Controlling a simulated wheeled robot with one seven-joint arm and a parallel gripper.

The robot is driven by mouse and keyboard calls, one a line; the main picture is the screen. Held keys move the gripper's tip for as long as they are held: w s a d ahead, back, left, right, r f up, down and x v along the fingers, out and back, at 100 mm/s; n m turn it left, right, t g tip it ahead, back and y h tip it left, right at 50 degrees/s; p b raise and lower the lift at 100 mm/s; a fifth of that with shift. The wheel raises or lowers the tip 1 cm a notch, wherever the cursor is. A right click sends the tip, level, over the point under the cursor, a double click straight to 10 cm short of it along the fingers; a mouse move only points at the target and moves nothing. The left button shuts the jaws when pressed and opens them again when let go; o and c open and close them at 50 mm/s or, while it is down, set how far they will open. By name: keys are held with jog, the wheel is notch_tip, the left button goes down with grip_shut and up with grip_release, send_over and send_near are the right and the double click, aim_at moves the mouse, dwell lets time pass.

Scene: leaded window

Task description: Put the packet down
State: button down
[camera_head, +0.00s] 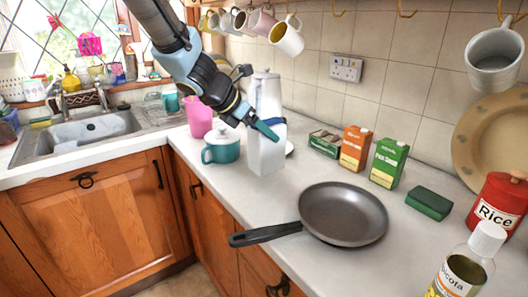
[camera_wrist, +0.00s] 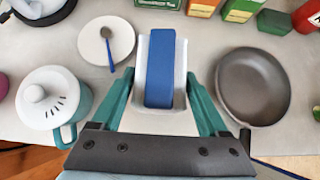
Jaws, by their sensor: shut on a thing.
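The packet (camera_head: 266,155) looks like an upright white block with a blue top part in the head view. In the wrist view the blue part (camera_wrist: 165,75) shows with white around it. My gripper (camera_head: 266,130) has its teal fingers on both sides of the packet's upper part, and my gripper (camera_wrist: 161,90) is shut on it. The packet's lower end is at or just above the worktop (camera_head: 237,190); I cannot tell whether it touches.
A teal lidded pot (camera_head: 222,150) stands left of the packet and a frying pan (camera_head: 342,212) to the right. A white plate with a spoon (camera_wrist: 105,42) lies behind. Cartons (camera_head: 356,148) line the wall. A tall white pot (camera_head: 265,92) stands behind my gripper.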

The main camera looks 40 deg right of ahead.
aim_at(262, 145)
notch_tip(262, 145, down, 4)
jog(key=shift+f+b, duration=0.1)
jog(key=shift+b, duration=0.35)
grip_release()
jog(key=v, duration=1.2)
jog(key=w+a+f+m+t+y, duration=0.1)
jog(key=w+a+f+m+y, duration=0.2)
jog(key=a, duration=0.6)
jog(key=w+a+f+m+y, duration=0.1)
jog(key=w+a+f+m, duration=0.25)
jog(key=a, duration=0.55)
jog(key=s+a+f+m+y, duration=0.1)
jog(key=a+f+m+y, duration=0.1)
jog(key=a+m, duration=0.4)
jog(key=s+a+f+m+t+y, duration=0.1)
jog(key=a+m, duration=0.5)
jog(key=a, duration=1)
notch_tip(262, 145, down, 2)
jog(key=shift+s+f+y+p, duration=0.1)
jog(key=shift+s+y+p, duration=0.2)
jog(key=shift+s+y, duration=0.5)
